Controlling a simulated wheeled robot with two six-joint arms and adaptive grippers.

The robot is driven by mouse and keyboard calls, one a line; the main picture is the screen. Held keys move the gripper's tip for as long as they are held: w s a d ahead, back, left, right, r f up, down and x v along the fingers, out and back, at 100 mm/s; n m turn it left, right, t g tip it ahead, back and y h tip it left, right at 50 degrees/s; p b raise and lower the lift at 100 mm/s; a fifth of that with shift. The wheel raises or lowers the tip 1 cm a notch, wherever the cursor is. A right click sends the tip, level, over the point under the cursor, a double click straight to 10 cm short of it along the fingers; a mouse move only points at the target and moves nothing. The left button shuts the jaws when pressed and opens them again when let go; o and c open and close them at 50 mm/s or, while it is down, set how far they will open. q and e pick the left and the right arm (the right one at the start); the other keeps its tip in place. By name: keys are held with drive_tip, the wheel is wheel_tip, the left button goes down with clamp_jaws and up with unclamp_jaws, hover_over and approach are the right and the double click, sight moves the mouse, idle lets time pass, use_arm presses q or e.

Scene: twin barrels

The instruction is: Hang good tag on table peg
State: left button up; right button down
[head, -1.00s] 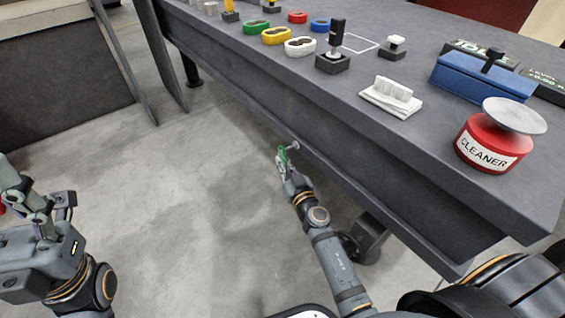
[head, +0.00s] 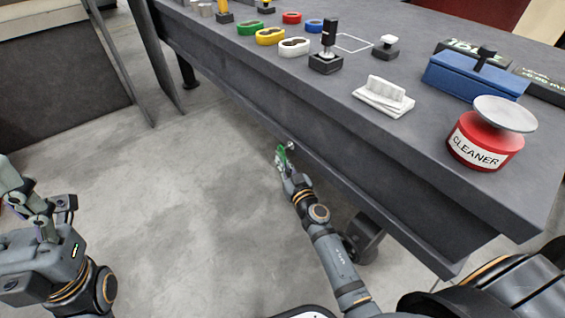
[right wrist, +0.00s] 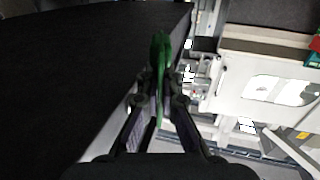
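A green tag (head: 282,152) is at the tip of my right gripper (head: 284,164), beside the front face of the table (head: 350,172). In the right wrist view the fingers (right wrist: 162,105) are closed on the green tag (right wrist: 160,55), which sticks out beyond them edge-on. A small pale peg (head: 291,145) sits on the table's front face, right by the tag's upper end. I cannot tell whether tag and peg touch. My left gripper (head: 32,200) is at the far left of the head view, away from the table, holding nothing that I can see.
Open floor (head: 170,210) lies left of the table.

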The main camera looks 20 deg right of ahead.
drive_tip(key=c, duration=1.4)
unclamp_jaws()
drive_tip(key=shift+c, duration=0.2)
drive_tip(key=shift+s, duration=0.35)
drive_tip(key=s+d, duration=0.1)
drive_tip(key=s, duration=1)
drive_tip(key=shift+s, duration=0.15)
